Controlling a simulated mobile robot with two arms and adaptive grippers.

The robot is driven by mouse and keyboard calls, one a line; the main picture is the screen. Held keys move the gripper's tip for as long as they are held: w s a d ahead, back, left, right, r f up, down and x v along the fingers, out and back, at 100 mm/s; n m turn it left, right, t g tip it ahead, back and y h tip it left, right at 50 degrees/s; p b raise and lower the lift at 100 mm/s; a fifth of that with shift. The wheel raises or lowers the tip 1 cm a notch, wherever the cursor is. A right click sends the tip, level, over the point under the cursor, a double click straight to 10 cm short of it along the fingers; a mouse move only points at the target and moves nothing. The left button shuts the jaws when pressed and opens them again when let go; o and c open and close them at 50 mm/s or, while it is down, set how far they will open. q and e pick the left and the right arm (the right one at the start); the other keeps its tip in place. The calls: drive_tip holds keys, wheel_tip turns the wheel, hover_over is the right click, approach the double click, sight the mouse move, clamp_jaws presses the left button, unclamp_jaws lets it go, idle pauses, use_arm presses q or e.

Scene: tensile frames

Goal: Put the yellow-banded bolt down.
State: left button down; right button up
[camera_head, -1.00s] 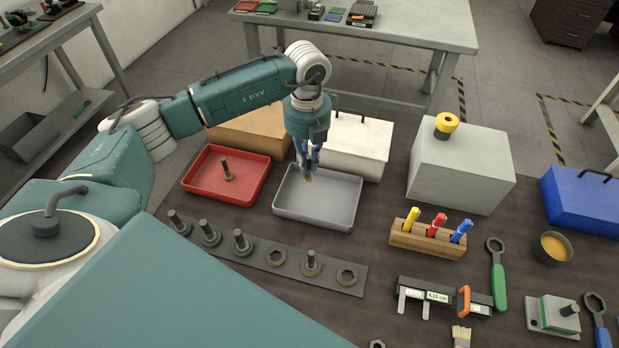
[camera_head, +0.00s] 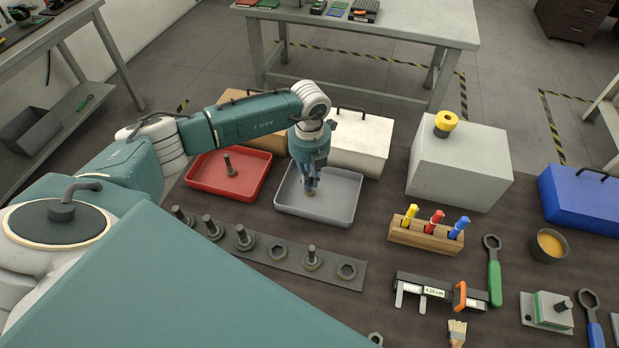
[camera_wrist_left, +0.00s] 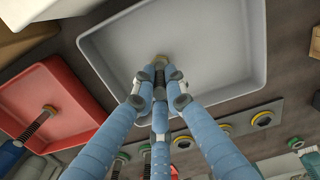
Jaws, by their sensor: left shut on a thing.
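My left gripper (camera_head: 311,181) points down inside the grey tray (camera_head: 341,209). The fingers hide most of the shank, and I cannot make out a yellow band. The head is at or close to the tray floor; I cannot tell whether it touches. My right gripper is not in view.
A red tray (camera_head: 258,184) with one upright bolt (camera_head: 229,164) stands left of the grey tray. A rack strip (camera_head: 294,268) with several bolts and two empty places lies in front. A white box (camera_head: 357,147) stands behind, and a pen block (camera_head: 425,235) to the right.

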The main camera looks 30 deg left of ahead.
use_arm(q)
drive_tip(key=c, duration=1.8)
unclamp_jaws()
wheel_tip(320, 180, up, 11)
drive_tip(key=b, duration=0.3)
drive_tip(key=shift+r, duration=0.65)
drive_tip(key=shift+f, duration=0.1)
